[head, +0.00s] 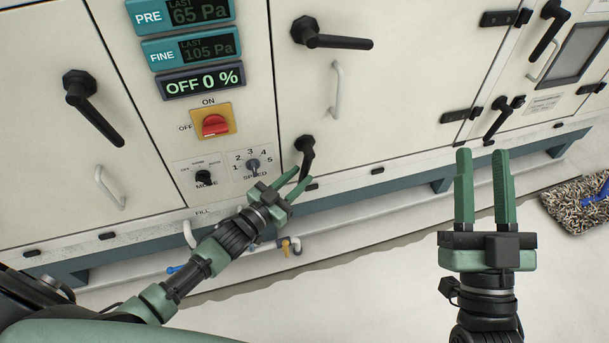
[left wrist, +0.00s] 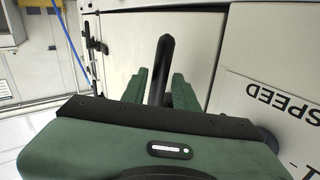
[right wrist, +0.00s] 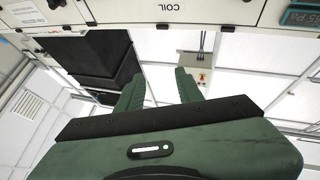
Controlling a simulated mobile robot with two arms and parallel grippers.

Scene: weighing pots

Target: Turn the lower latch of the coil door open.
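The coil door (head: 385,100) is the cream door in the middle, and it looks closed. Its lower latch (head: 306,150) is a black lever hanging down at the door's lower left. Its upper latch (head: 338,42) lies about level, pointing right. My left gripper (head: 302,176) is open at the lower latch's lower end. In the left wrist view the black lever (left wrist: 163,62) stands between the two green fingers; whether they touch it I cannot tell. My right gripper (head: 482,155) is open and empty, off to the right in front of the cabinet.
Left of the door are displays, a red switch (head: 214,125) and mode and speed knobs. A grey pull handle (head: 336,90) is on the door. Below run a pipe and a brass valve (head: 287,247).

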